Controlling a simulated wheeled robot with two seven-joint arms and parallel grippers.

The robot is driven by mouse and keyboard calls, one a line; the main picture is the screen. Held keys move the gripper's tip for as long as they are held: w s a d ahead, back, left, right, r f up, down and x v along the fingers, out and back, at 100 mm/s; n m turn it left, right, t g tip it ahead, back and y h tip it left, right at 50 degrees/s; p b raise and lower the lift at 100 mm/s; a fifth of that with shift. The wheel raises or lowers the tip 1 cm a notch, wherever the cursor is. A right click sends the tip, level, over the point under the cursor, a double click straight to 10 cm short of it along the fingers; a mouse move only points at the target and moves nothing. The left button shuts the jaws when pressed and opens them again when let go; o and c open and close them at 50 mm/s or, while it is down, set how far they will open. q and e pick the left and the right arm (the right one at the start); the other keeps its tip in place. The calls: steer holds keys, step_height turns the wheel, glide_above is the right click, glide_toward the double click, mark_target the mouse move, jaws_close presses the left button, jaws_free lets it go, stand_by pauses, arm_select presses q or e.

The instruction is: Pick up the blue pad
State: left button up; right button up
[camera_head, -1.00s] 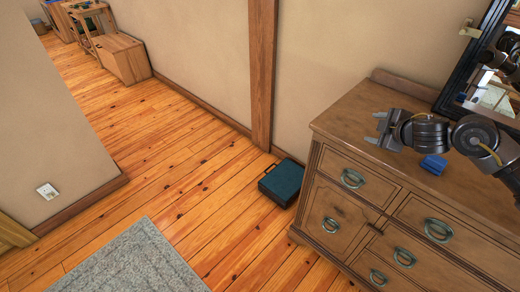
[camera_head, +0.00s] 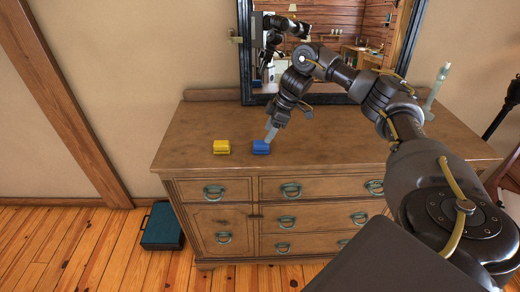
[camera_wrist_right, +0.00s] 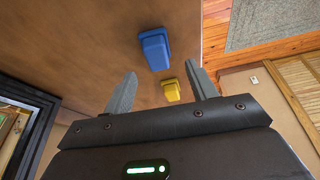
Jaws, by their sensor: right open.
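The blue pad (camera_head: 261,147) lies on the dresser top near its front edge. It also shows in the right wrist view (camera_wrist_right: 155,49), beyond the fingertips and between their lines, nearer the left finger. A yellow pad (camera_head: 221,147) lies to its left, apart from it; the right wrist view shows it too (camera_wrist_right: 171,90). My right gripper (camera_head: 271,133) is just behind and above the blue pad in the head view, pointing down. In the right wrist view its two fingers (camera_wrist_right: 162,92) are spread with nothing between them. My left gripper is not in view.
The wooden dresser (camera_head: 330,150) has a black-framed mirror (camera_head: 247,60) at its back and a pale candlestick (camera_head: 436,90) at the right. A teal case (camera_head: 162,228) stands on the floor to the left. The dresser top's left part is clear.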

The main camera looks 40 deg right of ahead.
mark_target(262, 142)
steer(key=shift+x, duration=0.85)
steer(key=x, duration=0.3)
steer(key=p+x, duration=0.1)
steer(key=shift+w+d+f, duration=0.1)
steer(key=shift+w+f, duration=0.15)
steer(key=shift+w, duration=0.1)
steer(key=c, duration=1.1)
steer(key=shift+o, duration=0.2)
steer(key=shift+r+b, duration=0.4)
steer(key=shift+r, duration=0.2)
steer(key=r, duration=0.3)
steer(key=shift+s, duration=0.3)
steer(key=s+a+r, duration=0.6)
steer(key=s+r, duration=0.3)
steer(key=s, duration=0.3)
steer(key=shift+a+p, duration=0.2)
steer(key=shift+p, duration=0.1)
